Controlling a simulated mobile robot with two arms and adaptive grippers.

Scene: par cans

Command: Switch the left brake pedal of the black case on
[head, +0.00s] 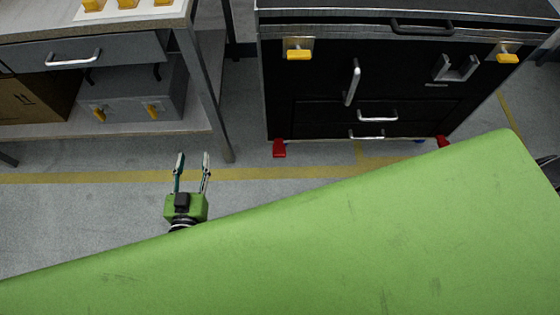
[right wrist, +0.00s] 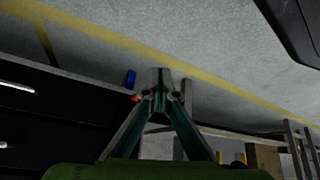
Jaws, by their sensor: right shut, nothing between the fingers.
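The black case (head: 310,120) stands at the upper right of the head view. Its left brake pedal (head: 279,148) is a red tab at the lower left corner, and its right brake pedal (head: 443,141) is a red tab at the lower right. Whether either is on, I cannot tell. My left gripper (head: 193,158) is open and empty over the floor, left of and apart from the left pedal. My right gripper (right wrist: 160,75) is shut and empty in its wrist view; a small red part (right wrist: 135,98) and a blue part (right wrist: 130,78) show beside its fingers.
A grey workbench (head: 186,60) stands left of the case, with a drawer, a grey toolbox (head: 135,100) and a cardboard box (head: 35,100). A yellow line (head: 90,178) crosses the floor. Bare floor lies before the case. A large green surface hides the lower right.

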